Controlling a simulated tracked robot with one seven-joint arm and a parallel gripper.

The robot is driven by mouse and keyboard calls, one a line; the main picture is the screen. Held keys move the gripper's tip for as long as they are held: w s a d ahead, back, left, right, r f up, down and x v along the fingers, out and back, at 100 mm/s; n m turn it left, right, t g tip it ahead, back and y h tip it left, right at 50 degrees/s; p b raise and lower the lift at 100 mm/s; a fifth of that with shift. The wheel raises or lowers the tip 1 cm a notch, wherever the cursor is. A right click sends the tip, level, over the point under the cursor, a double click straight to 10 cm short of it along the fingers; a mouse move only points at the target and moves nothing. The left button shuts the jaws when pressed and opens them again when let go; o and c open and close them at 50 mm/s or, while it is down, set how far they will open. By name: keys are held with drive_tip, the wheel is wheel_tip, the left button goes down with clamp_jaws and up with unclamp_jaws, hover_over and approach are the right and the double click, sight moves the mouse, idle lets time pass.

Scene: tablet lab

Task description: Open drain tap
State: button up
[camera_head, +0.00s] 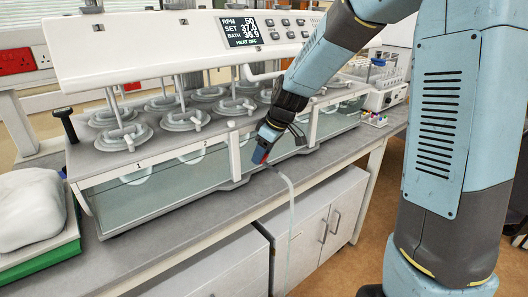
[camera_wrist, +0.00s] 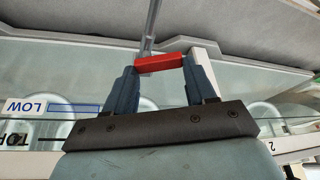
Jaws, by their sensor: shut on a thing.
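The drain tap's red handle (camera_wrist: 160,63) lies crosswise between the two blue fingers of my gripper (camera_wrist: 161,72) in the wrist view. The fingers are shut on it, one at each end. A grey stem or pipe (camera_wrist: 151,30) runs from the handle towards the bench. In the head view my gripper (camera_head: 262,152) is at the front of the water bath (camera_head: 160,185), near its lower edge. Only a little red shows there beside the fingers. A pale drain hose (camera_head: 291,215) hangs from that spot over the bench edge. I cannot tell the tap's valve position.
The bath's display panel (camera_head: 252,31) and several lidded vessels are above and behind the gripper. A green-edged tray (camera_head: 45,255) with a white bundle stands at left. Cabinets (camera_head: 305,235) are below the bench (camera_head: 190,240). A small rack (camera_head: 374,119) is at right.

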drive_tip(key=shift+w+d+n+g, duration=0.1)
drive_tip(key=shift+d+n+g, duration=0.2)
drive_tip(key=shift+n, duration=0.55)
drive_tip(key=shift+w+d+n+g, duration=0.15)
drive_tip(key=shift+n+g, duration=0.15)
drive_tip(key=shift+n, duration=0.55)
drive_tip(key=shift+s+y, duration=0.1)
drive_tip(key=shift+y, duration=0.2)
drive_tip(key=o, duration=0.8)
drive_tip(key=shift+o, duration=1.2)
drive_tip(key=shift+a, duration=0.1)
drive_tip(key=shift+s, duration=0.1)
drive_tip(key=shift+r, duration=0.2)
drive_tip(key=v, duration=1.3)
drive_tip(key=shift+r, duration=0.15)
